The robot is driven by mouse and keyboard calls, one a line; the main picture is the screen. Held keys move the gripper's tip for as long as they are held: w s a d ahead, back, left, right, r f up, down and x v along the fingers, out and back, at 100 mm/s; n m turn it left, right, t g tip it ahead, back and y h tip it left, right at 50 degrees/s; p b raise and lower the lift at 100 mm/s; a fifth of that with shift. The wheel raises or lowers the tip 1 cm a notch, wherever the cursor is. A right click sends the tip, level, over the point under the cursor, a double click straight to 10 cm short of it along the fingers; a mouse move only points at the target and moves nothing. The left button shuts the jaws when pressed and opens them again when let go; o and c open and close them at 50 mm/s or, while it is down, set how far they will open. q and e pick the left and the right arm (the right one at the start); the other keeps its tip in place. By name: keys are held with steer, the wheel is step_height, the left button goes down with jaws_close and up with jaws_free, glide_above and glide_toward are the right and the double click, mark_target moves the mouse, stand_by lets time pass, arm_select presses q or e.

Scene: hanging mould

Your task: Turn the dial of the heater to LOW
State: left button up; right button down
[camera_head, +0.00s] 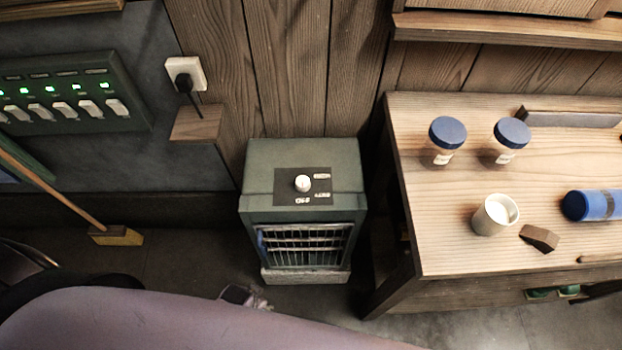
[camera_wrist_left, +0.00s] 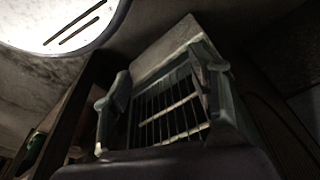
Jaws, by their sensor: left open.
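The heater (camera_head: 302,215) is a dark green box with a barred grille in front, standing on the floor between the wall panel and the table. Its white round dial (camera_head: 302,183) sits on a dark plate on top, with small white labels to its right and below, too small to read surely except one like OFF. My left gripper (camera_head: 245,297) shows only in part, low in front of the heater. In the left wrist view my open gripper (camera_wrist_left: 167,72) has its fingers apart, with the heater's grille (camera_wrist_left: 170,112) beyond them. The dial is not seen there. My right gripper is not in view.
A wooden table (camera_head: 440,240) at the right holds two blue-lidded jars, a white cup (camera_head: 494,214), a brown block and a blue cylinder (camera_head: 592,205). A switch panel (camera_head: 70,95) and a socket (camera_head: 186,73) are on the left wall. A broom (camera_head: 117,236) leans left.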

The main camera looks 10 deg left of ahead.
arm_select(q)
steer(key=w+d+r+m, duration=0.15)
steer(key=w+r, duration=0.25)
steer(key=r, duration=0.4)
steer(key=w+d+r+t+h+b, duration=0.1)
steer(key=w+d+r, duration=0.15)
steer(key=r, duration=0.45)
steer(key=w+d+r+m, duration=0.1)
steer(key=w+d+r, duration=0.1)
steer(key=w+r, duration=0.45)
steer(key=w+d+r+m+h, duration=0.2)
steer(key=w+d+r+m, duration=0.2)
steer(key=d+r+m, duration=0.15)
step_height(320, 180, up, 16)
steer(key=m+g+y, duration=0.3)
steer(key=m, duration=1)
glide_above(302, 181)
step_height(302, 181, down, 17)
steer(key=shift+f+p, duration=0.1)
steer(key=shift+p, duration=0.35)
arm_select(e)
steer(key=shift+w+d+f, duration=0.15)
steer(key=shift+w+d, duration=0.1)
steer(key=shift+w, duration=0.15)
arm_select(q)
steer(key=shift+c, duration=0.6)
